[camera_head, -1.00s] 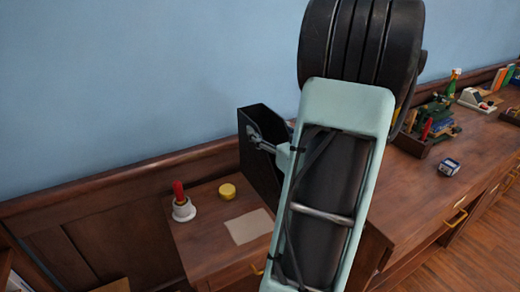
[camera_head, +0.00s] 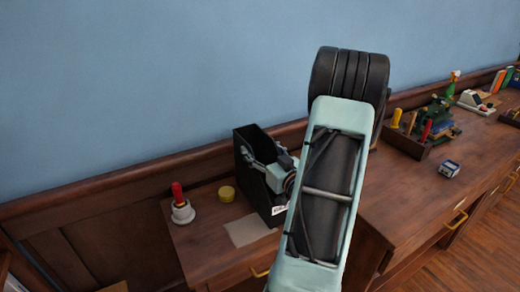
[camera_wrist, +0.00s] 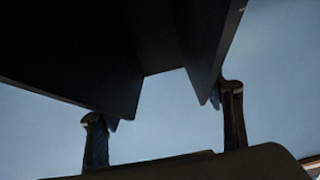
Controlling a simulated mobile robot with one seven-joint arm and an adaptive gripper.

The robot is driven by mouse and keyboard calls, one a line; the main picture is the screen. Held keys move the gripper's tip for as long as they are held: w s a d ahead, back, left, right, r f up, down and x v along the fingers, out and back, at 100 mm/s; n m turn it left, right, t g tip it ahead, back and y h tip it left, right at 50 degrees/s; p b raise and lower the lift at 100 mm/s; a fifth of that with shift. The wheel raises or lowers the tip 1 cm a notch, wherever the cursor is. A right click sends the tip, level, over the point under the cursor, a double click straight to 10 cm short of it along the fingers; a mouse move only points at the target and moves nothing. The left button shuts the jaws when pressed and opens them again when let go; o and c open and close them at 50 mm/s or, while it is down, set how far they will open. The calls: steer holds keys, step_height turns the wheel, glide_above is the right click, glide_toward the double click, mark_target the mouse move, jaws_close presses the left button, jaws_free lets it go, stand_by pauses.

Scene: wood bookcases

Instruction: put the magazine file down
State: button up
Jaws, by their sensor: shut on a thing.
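The magazine file (camera_head: 258,194) is black and open-topped, with a small white label near its lower front edge. It is upright over the left, lower part of the wooden desk. I cannot tell whether its base touches the desk. My gripper (camera_head: 259,162) is shut on the file; my arm hides part of its right side. In the wrist view the file (camera_wrist: 75,45) is a large dark shape filling the top, with the two fingers of my gripper (camera_wrist: 163,104) at its lower edges.
The desk's left part (camera_head: 208,252) holds a red-handled bell (camera_head: 182,208), a yellow round tin (camera_head: 227,194) and a flat beige sheet (camera_head: 247,231), close beside the file. A panelled wall is behind.

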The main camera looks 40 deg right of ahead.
steer(key=shift+r, duration=0.1)
steer(key=o, duration=1.9)
steer(key=shift+f, duration=0.2)
steer(key=shift+r, duration=0.15)
